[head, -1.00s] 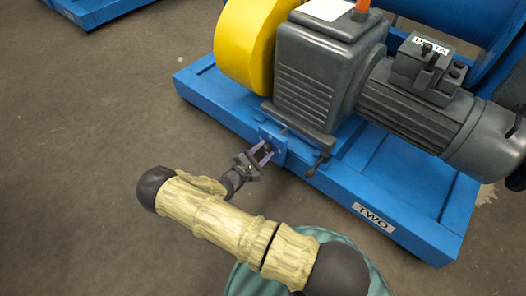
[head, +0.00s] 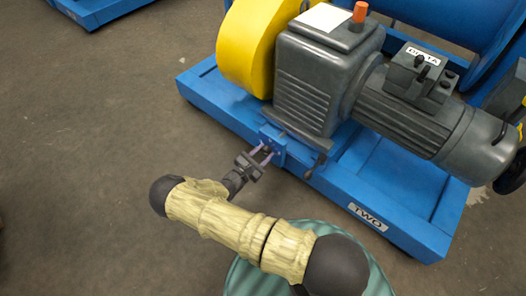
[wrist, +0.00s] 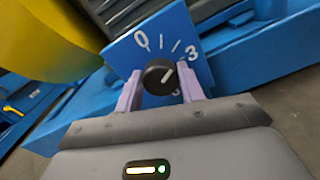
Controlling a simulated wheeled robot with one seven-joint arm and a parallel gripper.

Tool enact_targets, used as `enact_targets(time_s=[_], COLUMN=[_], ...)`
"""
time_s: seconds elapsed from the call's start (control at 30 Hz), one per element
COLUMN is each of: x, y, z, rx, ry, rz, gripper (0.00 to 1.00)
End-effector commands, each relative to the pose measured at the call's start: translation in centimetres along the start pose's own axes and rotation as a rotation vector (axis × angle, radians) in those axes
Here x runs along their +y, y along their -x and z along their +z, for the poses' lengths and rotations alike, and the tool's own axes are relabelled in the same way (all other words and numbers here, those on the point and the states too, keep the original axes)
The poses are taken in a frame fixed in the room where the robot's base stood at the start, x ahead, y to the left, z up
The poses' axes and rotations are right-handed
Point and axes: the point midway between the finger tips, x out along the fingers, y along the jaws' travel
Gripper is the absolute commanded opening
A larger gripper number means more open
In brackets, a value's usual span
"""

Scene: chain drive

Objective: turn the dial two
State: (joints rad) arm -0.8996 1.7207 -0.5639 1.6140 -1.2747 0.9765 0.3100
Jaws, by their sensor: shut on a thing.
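The dial is a round black knob (wrist: 160,77) with a white pointer line on a blue plate (wrist: 135,50). The plate carries a white 0 at upper left, tick marks, a 3 at right and a partly hidden figure below the knob. The pointer line aims up and right, a little short of the 3. My gripper (wrist: 161,90) has its two pale purple fingers on either side of the knob, shut on it. In the head view my gripper (head: 263,153) reaches the blue plate (head: 273,141) on the front side of the machine base labelled TWO (head: 368,217).
Above the plate stand a grey gearbox (head: 315,85), a yellow guard (head: 247,45) and a grey motor (head: 410,115). A small dark lever (head: 316,167) hangs from the base right of my gripper. The floor (head: 100,120) at left is clear.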

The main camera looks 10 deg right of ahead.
Motion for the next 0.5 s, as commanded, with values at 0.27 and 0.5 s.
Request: enact_targets(time_s=[0.27, 0.5], x=[0.14, 0.14], y=[0.02, 0.02], z=[-0.16, -0.16], rx=[0.004, 0.004], ry=[0.027, 0.026], rz=[0.003, 0.003], gripper=[0.16, 0.44])
